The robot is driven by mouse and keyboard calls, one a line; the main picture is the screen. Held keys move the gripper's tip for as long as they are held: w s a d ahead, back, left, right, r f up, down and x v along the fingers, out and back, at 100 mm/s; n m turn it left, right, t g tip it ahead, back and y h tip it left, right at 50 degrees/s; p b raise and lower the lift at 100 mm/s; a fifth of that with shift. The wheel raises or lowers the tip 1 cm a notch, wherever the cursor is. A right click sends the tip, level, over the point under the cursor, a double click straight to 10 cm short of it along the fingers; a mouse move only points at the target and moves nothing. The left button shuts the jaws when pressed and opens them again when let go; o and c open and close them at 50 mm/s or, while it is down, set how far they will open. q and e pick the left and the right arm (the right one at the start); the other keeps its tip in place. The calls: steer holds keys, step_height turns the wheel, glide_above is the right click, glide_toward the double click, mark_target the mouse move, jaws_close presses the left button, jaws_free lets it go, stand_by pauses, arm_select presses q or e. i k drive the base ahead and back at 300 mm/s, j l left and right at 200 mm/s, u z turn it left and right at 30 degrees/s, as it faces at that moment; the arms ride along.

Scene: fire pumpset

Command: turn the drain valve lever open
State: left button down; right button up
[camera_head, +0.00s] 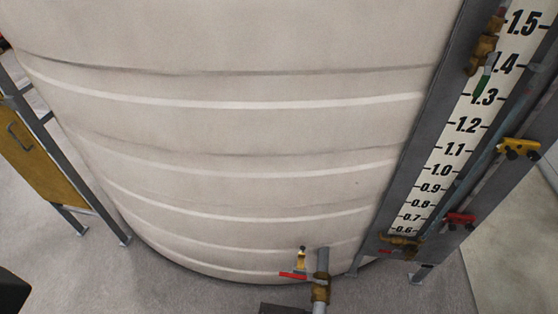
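Several valve levers are in view, and I cannot tell for sure which one is the drain valve's. A red lever (293,275) sticks out left from a brass valve (321,292) on a grey vertical pipe (322,262) at the foot of the tank. A yellow-topped fitting (301,257) stands beside it. Another brass valve (400,241) with a small red lever (411,253) sits at the bottom of the level gauge. Neither gripper can be made out in the head view, and nothing touches these levers.
A large cream tank (240,120) fills the middle. The numbered gauge board (452,140) stands at right, with a green lever (482,86), yellow handle (519,148) and red handle (461,219). A yellow cabinet (40,150) stands left.

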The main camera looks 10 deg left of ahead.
mark_target(284, 274)
steer(key=j+z, duration=0.5)
steer(key=j, duration=0.3)
steer(key=j+z, duration=0.5)
steer(key=j, duration=0.3)
steer(key=k, duration=0.05)
